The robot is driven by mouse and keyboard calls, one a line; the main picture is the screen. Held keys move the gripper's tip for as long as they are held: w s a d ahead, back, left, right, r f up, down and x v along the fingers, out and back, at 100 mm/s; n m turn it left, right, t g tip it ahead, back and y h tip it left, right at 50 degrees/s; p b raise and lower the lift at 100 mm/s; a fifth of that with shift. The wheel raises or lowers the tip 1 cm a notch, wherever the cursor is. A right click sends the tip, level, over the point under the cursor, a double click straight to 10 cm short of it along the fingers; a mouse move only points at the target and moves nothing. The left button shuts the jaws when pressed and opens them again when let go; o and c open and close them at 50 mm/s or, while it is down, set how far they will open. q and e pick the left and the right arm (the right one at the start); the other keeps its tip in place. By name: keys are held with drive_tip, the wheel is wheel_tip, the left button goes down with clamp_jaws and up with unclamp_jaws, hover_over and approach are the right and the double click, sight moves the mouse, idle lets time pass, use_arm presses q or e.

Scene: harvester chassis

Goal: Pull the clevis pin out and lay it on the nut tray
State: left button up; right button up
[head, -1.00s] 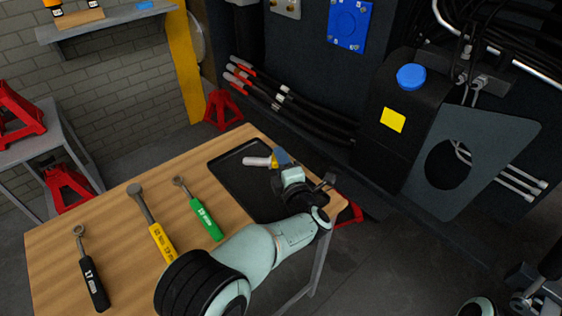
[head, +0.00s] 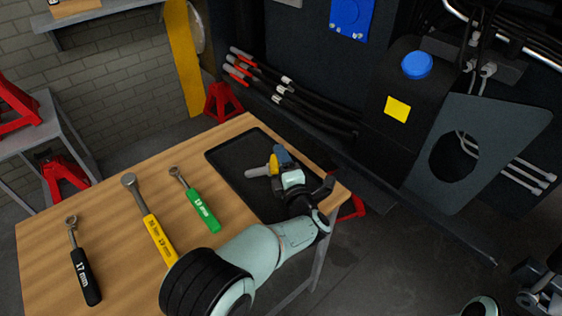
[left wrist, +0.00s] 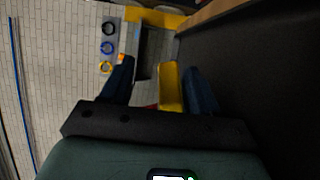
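The clevis pin, with a grey shaft (head: 257,172) and a yellow head, is low over or on the black nut tray (head: 232,159). I cannot tell whether it touches the tray floor. My left gripper (head: 281,161) is at the tray, with its blue fingers around the pin's yellow end. In the left wrist view the fingers stand apart, and the yellow end (left wrist: 170,88) is close beside the right-hand finger, with a clear gap to the other. The shaft is hidden there. My right gripper is not seen.
On the wooden table (head: 110,205) lie a green wrench (head: 202,211), a yellow wrench (head: 158,240) and a black wrench (head: 86,275). The dark chassis with a blue-capped tank (head: 416,65) stands to the right. Red jack stands (head: 222,102) are on the floor behind.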

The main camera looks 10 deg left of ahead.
use_arm(q)
wheel_tip(320, 180, up, 20)
drive_tip(key=p, duration=0.5)
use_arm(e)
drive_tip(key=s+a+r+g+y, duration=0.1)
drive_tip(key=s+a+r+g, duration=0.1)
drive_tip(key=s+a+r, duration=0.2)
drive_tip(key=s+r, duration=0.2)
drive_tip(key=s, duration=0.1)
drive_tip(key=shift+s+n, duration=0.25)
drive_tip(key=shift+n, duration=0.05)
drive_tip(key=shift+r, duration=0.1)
